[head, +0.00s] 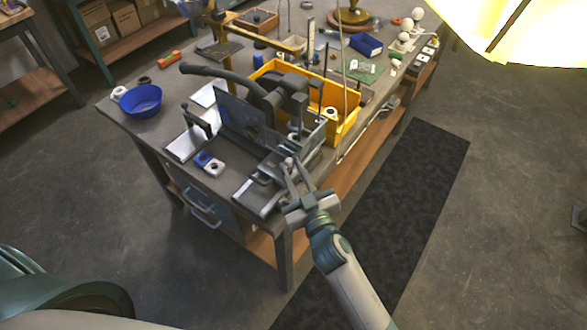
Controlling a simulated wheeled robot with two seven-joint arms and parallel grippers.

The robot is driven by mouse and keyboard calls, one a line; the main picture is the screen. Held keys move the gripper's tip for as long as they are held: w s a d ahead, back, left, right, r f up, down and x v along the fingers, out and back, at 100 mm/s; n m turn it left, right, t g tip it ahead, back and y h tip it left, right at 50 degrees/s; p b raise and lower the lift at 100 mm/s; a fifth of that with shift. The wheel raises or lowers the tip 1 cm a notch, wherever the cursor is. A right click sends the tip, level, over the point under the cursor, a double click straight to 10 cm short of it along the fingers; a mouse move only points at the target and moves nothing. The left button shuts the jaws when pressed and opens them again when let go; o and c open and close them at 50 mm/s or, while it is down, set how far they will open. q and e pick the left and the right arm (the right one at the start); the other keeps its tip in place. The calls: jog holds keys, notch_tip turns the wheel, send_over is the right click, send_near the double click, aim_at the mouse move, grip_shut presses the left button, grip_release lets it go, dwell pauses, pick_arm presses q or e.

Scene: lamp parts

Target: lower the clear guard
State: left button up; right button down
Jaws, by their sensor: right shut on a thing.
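The clear guard (238,117) is a see-through, grey-blue panel, raised on the dark bench machine (265,97) near the table's front corner. Its right part is hard to tell from the machine behind it. My right gripper (290,168) reaches up from below to the machine's front right side. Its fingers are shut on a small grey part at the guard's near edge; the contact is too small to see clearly. My left gripper is not in view.
A yellow bin (347,127) stands close behind the machine. A blue bowl (141,100) is at the table's left. A blue-and-white block (208,163) lies in front of the machine. A lit yellow lampshade (520,25) is at upper right. The floor mat (400,210) is clear.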

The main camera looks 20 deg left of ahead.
pick_arm(q)
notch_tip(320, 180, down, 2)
jog(key=shift+b, duration=0.6)
pick_arm(e)
notch_tip(320, 180, down, 2)
jog(key=shift+f, duration=0.2)
jog(key=c, duration=1.7)
grip_release()
jog(key=shift+o, duration=0.7)
jog(key=shift+w+a+f, duration=0.1)
jog(key=shift+w+a, duration=0.05)
pick_arm(q)
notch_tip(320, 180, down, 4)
jog(key=b, duration=0.4)
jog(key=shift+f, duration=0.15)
pick_arm(e)
jog(key=v, duration=1.7)
